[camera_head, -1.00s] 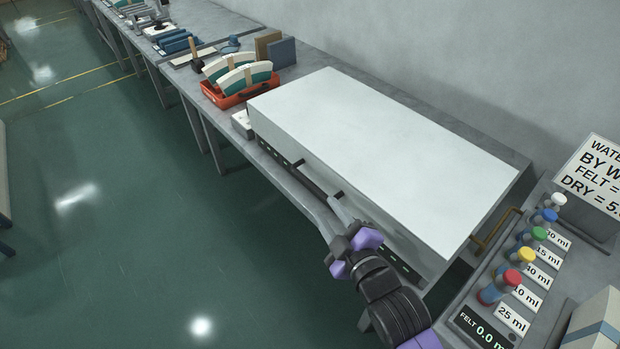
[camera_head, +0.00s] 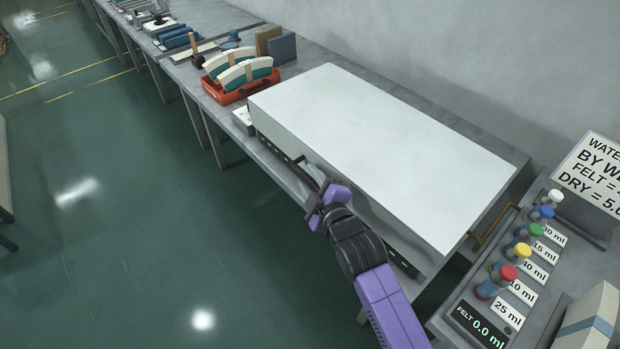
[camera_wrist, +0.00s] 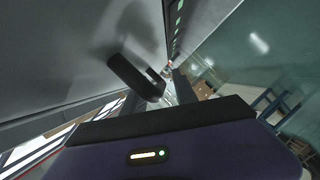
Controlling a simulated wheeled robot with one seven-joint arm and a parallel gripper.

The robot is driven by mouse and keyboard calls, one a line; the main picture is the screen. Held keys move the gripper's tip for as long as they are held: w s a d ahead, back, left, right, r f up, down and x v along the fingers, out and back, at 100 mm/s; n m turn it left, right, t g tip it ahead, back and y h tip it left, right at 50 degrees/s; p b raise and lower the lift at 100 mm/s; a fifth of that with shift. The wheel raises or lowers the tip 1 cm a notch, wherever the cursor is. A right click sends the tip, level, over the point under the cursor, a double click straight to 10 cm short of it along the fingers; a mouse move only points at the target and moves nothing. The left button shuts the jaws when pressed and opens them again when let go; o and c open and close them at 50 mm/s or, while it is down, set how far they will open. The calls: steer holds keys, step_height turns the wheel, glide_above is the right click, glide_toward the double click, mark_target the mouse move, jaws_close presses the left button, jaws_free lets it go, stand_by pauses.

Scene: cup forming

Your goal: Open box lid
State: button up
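The box (camera_head: 380,150) is a long pale grey block with a flat white top, standing on the bench. Its lid looks shut, with no gap visible. Dark handle posts (camera_head: 300,160) stick out from its front side. My gripper (camera_head: 318,190) is at the box's front, close beside the handle, and its fingertips are largely hidden in the head view. In the wrist view a dark rounded post (camera_wrist: 135,78) juts from the box wall, just ahead of the gripper. I cannot tell whether the fingers enclose the handle.
An orange tray (camera_head: 240,92) with curved green and white pieces stands left of the box. At right are bottles with coloured caps (camera_head: 525,252), volume labels and a sign (camera_head: 590,178). A brass-coloured rail (camera_head: 490,230) is by the box's right end.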

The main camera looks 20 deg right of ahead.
jaws_close()
stand_by(1.4)
